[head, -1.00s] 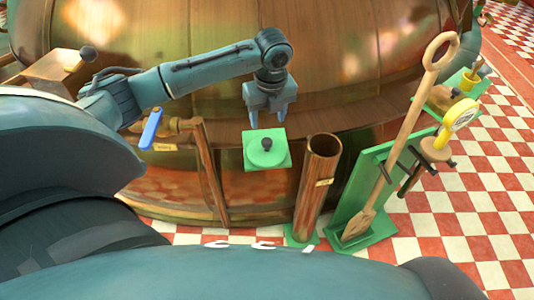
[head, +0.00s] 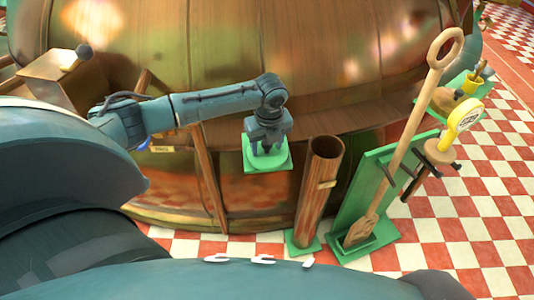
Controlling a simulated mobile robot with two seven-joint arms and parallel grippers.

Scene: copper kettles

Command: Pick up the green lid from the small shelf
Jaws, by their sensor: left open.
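The green lid (head: 262,161) lies on the small square green shelf (head: 284,166) in front of the big copper kettle. Only part of the lid shows, because my left gripper (head: 266,148) is right above it. The lid's dark knob is hidden behind the gripper. The gripper points down with its fingers open, at or just over the knob. I cannot tell whether the fingers touch the knob or the lid. My right gripper is not in the head view.
A brown upright tube (head: 318,185) stands just right of the shelf. Further right, a long wooden paddle (head: 404,150) leans in a green stand (head: 350,192), with a yellow gauge (head: 466,115) beyond. The copper kettle (head: 300,50) fills the back. Checkered floor (head: 475,200) is clear at the right.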

